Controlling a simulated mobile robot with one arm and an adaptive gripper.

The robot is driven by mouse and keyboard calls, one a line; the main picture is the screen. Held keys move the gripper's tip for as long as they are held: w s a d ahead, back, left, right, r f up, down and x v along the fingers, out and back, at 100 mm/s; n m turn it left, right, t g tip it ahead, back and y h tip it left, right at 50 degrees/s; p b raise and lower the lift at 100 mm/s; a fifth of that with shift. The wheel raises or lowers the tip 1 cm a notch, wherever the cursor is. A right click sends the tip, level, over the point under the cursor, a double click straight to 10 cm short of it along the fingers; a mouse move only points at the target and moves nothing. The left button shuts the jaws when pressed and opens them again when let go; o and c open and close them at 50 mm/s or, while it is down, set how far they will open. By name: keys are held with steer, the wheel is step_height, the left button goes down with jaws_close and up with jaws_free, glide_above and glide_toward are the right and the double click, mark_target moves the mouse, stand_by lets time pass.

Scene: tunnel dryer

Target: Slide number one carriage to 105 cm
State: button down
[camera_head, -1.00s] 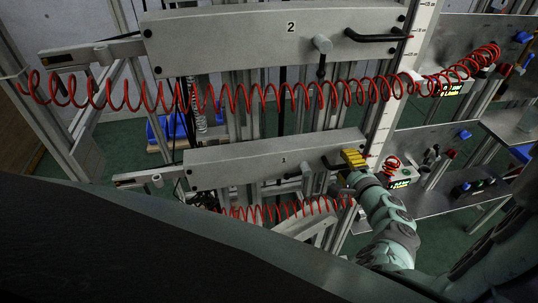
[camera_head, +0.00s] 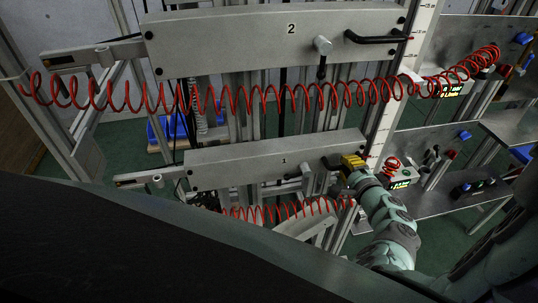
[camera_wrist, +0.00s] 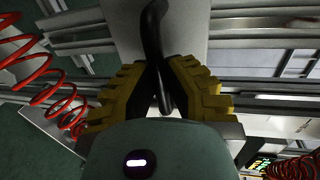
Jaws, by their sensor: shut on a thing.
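The number one carriage (camera_head: 240,165) is a long grey beam marked "1", low in the head view and slightly tilted. Its black handle (camera_head: 331,166) is at its right end; it also shows in the wrist view (camera_wrist: 153,35). My gripper (camera_head: 353,162), with yellow ribbed fingers, is shut on this handle. In the wrist view my gripper (camera_wrist: 163,85) has its fingers on both sides of the black bar. A white vertical scale (camera_head: 383,130) stands just right of the carriage. Its marks near the carriage are too small to read.
The number two carriage (camera_head: 270,38) is above, with its own black handle (camera_head: 375,37). A stretched red coiled hose (camera_head: 230,97) hangs between the carriages, and another red coil (camera_head: 290,211) lies below. A metal shelf (camera_head: 440,150) with small devices is at the right.

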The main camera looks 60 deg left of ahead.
step_height(320, 180, up, 9)
steer(key=p, duration=0.5)
steer(key=shift+a+r, duration=0.1)
steer(key=shift+r, duration=0.05)
steer(key=c, duration=1)
jaws_free()
steer(key=shift+f, duration=0.2)
steer(key=v, duration=1.2)
steer(key=shift+w+f, duration=0.1)
steer(key=shift+w, duration=0.05)
